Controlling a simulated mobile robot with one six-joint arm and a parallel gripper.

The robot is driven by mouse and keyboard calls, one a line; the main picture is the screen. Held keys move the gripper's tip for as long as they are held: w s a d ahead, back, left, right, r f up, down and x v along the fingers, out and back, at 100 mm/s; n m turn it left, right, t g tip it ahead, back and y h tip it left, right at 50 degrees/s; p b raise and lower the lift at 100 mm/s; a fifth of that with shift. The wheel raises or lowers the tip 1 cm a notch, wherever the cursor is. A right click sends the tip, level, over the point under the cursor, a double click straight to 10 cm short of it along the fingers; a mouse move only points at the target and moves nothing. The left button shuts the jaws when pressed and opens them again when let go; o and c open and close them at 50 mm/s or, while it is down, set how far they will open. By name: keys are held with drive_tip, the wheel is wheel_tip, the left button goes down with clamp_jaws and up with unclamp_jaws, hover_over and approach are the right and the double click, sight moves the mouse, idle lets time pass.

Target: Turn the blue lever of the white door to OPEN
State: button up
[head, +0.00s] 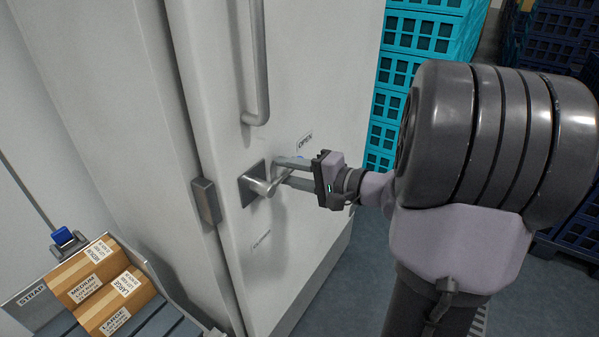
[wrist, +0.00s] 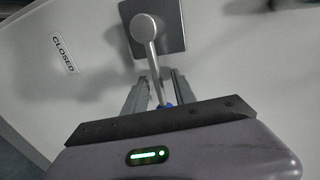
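The white door (head: 290,90) carries a lever (head: 262,187) on a square grey plate. Its metal arm points right and up, to the side of the OPEN label (head: 304,142); a bit of its blue end shows by my fingers. My gripper (head: 279,172) reaches in from the right with its fingers at the lever. In the wrist view the lever (wrist: 152,62) runs down between the two spread fingers (wrist: 155,80), with a gap on each side. Its blue tip is partly hidden by the gripper body. The CLOSED label (wrist: 64,55) is left of the lever.
A vertical handle (head: 260,70) is above the lever, and a grey latch block (head: 206,201) is at the door's left edge. Cartons (head: 110,300) lie on a bench at lower left. Turquoise crates (head: 420,35) stand behind the door.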

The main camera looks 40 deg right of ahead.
drive_tip(key=p+v, duration=0.4)
drive_tip(key=v, duration=1.3)
drive_tip(key=shift+s, duration=0.1)
